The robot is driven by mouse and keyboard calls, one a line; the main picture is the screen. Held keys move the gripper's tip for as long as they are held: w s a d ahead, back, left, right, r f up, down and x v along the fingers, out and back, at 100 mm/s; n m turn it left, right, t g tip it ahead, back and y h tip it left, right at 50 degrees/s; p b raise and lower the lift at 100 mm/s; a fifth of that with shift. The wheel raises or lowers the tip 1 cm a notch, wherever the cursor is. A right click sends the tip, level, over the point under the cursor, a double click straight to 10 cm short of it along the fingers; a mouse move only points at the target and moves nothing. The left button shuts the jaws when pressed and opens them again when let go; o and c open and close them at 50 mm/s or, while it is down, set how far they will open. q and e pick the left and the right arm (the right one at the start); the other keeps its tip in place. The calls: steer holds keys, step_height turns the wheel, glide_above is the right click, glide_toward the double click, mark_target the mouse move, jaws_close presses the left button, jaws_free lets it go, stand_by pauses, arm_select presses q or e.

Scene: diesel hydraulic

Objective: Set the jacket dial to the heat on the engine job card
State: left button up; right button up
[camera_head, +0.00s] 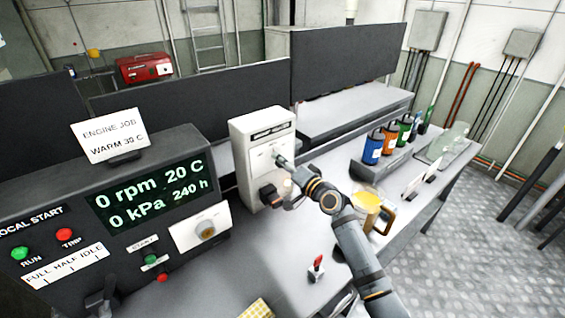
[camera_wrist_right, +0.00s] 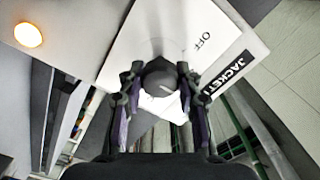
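The job card (camera_head: 108,136) stands on the engine panel and reads "ENGINE JOB, WARM", with a figure that looks like 30 C or 39 C. The jacket dial (camera_wrist_right: 160,80) is a round grey knob on a white upright box (camera_head: 248,135). In the right wrist view its face shows "OFF" and a black "JACKET" label (camera_wrist_right: 230,82). My right gripper (camera_head: 279,158) is at the box front; its fingertips (camera_wrist_right: 160,76) lie on both sides of the knob. Whether they press on it is unclear. The dial's setting is not readable. My left gripper is not in view.
The engine panel's display (camera_head: 150,195) reads 0 rpm, 20 C, 0 kPa, 240 h. Right of my arm are a yellow-filled jug (camera_head: 367,210) and several coloured canisters (camera_head: 373,148). A small red-handled lever (camera_head: 317,264) sits on the bench in front. Dark screens stand behind.

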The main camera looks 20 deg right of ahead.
steer(key=o, duration=0.5)
steer(key=shift+v, duration=6)
